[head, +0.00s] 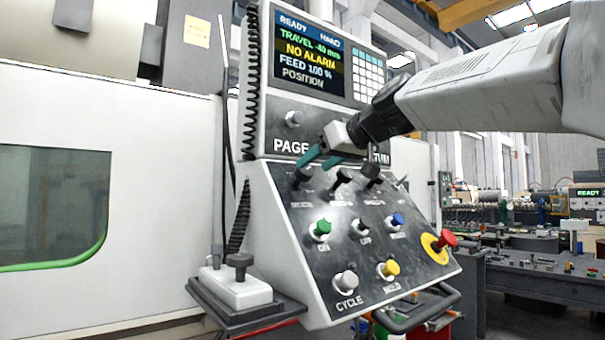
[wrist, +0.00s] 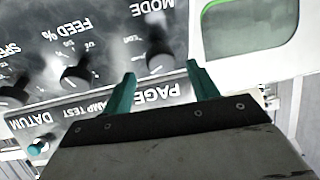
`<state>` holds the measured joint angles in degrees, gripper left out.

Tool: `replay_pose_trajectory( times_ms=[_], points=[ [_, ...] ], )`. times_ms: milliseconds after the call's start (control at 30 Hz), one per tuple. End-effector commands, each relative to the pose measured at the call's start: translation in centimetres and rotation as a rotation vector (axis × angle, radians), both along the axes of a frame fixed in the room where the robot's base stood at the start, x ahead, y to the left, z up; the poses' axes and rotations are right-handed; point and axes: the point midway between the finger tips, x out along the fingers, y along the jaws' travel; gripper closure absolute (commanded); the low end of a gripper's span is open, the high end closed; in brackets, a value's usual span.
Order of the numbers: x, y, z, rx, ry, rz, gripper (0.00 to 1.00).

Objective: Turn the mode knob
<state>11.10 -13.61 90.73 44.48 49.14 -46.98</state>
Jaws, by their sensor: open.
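The mode knob is a small black knob in the upper row of the sloped control panel. It shows in the head view (head: 299,179), partly behind a fingertip, and in the wrist view (wrist: 158,50) below the upside-down word MODE. My gripper (head: 313,167) has two teal fingers and is open. In the wrist view my gripper (wrist: 161,70) has its fingertips to either side of the knob in the picture, with the knob just beyond them. I see no contact, but cannot judge the depth gap exactly.
The feed knob (wrist: 76,74) and the speed knob (head: 373,173) stand beside it. Below are a green button (head: 321,228), a blue button (head: 397,219), a yellow button (head: 389,269) and a red emergency stop (head: 445,240). The screen (head: 314,55) reads NO ALARM.

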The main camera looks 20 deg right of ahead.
Motion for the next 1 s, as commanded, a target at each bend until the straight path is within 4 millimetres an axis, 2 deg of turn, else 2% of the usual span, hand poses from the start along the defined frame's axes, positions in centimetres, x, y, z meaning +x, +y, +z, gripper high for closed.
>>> replay_pose_trajectory(
  times_ms=[100, 300, 667, 700, 800, 867, 1000],
  points=[
    [1.8, 0.9, -0.9, 0.001, 0.004, 0.002, 0.41],
    [3.9, 1.8, -1.9, -0.001, 0.003, 0.001, 0.41],
    [4.6, 2.2, -2.2, 0.000, 0.003, 0.001, 0.41],
    [4.6, 2.2, -2.2, 0.000, 0.003, 0.001, 0.44],
    [4.6, 2.2, -2.2, 0.000, 0.003, 0.001, 0.71],
    [4.6, 2.2, -2.2, 0.000, 0.003, 0.001, 0.86],
    [4.6, 2.0, -2.2, 0.000, 0.003, -0.002, 0.85]
  ],
)
